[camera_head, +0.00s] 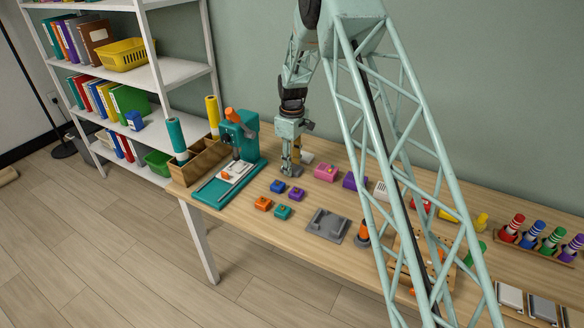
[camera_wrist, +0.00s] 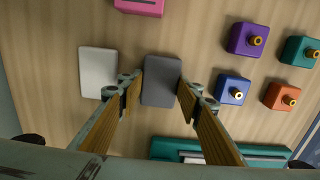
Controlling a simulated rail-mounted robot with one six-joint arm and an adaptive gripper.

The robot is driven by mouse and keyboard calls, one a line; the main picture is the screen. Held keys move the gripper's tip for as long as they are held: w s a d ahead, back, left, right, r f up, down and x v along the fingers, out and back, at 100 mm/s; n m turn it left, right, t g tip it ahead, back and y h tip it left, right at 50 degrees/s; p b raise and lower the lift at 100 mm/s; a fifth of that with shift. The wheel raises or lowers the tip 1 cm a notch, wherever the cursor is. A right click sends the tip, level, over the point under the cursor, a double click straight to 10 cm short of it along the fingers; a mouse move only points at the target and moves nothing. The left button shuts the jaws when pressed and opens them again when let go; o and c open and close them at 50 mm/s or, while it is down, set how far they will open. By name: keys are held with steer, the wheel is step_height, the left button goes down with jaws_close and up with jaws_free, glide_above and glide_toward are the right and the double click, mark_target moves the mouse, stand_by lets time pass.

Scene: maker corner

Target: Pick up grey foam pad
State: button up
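The grey foam pad (camera_wrist: 161,78) is a flat dark grey rectangle on the wooden table, in the middle of the wrist view. My gripper (camera_wrist: 159,92) is open, with one finger on each side of the pad as seen from the wrist. I cannot tell whether the fingers touch the pad. In the camera_head view my gripper (camera_head: 290,166) points down at the back of the table, and it mostly hides the grey pad there. A white pad (camera_wrist: 98,72) lies just left of the grey one in the wrist view; it also shows behind the gripper in the camera_head view (camera_head: 306,157).
A pink block (camera_head: 326,172) lies to the right of my gripper. Small blue (camera_head: 278,186), purple (camera_head: 296,194), orange (camera_head: 263,204) and teal (camera_head: 283,212) knobbed blocks lie in front. A teal press (camera_head: 238,140) stands to the left. A grey tray (camera_head: 327,225) lies nearer the front edge.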

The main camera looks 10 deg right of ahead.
steer(key=shift+r, duration=0.15)
steer(key=shift+r+p, duration=0.6)
steer(key=shift+r, duration=1.1)
steer(key=s+d, duration=0.2)
steer(key=s, duration=0.2)
steer(key=s+d+r+p, duration=0.1)
steer(key=s+d, duration=0.1)
steer(key=s, duration=0.3)
steer(key=s+d+p, duration=0.1)
steer(key=s+d, duration=0.1)
steer(key=s, duration=0.3)
steer(key=shift+s+d+r, duration=0.15)
steer(key=shift+s+d, duration=0.1)
steer(key=shift+d, duration=0.15)
steer(key=shift+r, duration=0.1)
